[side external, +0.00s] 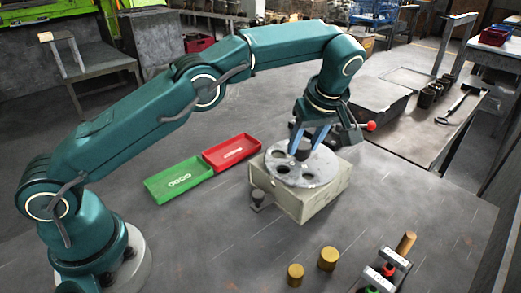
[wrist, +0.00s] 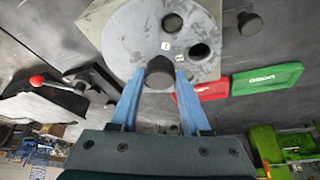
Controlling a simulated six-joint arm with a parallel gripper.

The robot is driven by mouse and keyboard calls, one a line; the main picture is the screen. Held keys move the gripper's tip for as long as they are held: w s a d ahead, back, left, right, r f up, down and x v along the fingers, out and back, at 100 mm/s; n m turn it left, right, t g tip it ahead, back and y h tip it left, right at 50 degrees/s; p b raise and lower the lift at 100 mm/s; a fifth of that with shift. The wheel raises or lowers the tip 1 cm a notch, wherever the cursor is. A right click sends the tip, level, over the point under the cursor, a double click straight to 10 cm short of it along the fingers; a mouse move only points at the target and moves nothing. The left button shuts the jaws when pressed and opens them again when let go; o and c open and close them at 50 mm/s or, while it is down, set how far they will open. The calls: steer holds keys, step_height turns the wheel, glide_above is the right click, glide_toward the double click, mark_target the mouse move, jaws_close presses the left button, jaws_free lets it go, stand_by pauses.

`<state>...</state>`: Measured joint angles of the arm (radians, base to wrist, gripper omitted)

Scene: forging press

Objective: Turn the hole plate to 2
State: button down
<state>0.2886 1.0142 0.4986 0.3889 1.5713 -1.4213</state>
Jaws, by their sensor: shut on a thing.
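The hole plate (side external: 316,174) is a round grey disc lying on top of a beige block (side external: 318,197). It has several holes, and the wrist view shows the plate (wrist: 128,40) with two dark holes on its right side and small white number labels too blurred to read for sure. A dark knob (wrist: 160,73) stands up from the plate. My gripper (side external: 305,148) is above the plate with its blue fingers pointing down. In the wrist view, my gripper (wrist: 160,76) has a fingertip on each side of the knob and is shut on it. The fingers hide part of the plate.
A dark round peg (side external: 257,198) sits beside the block. A green tray (side external: 179,182) and a red tray (side external: 231,152) lie left of it. A red-ball lever (side external: 370,126) is close behind my gripper. Two brass cylinders (side external: 328,259) and a small rack (side external: 392,262) stand in front.

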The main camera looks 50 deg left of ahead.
steer(key=shift+n, duration=0.3)
stand_by(0.6)
steer(key=shift+c, duration=1.8)
jaws_free()
steer(key=shift+m, duration=0.6)
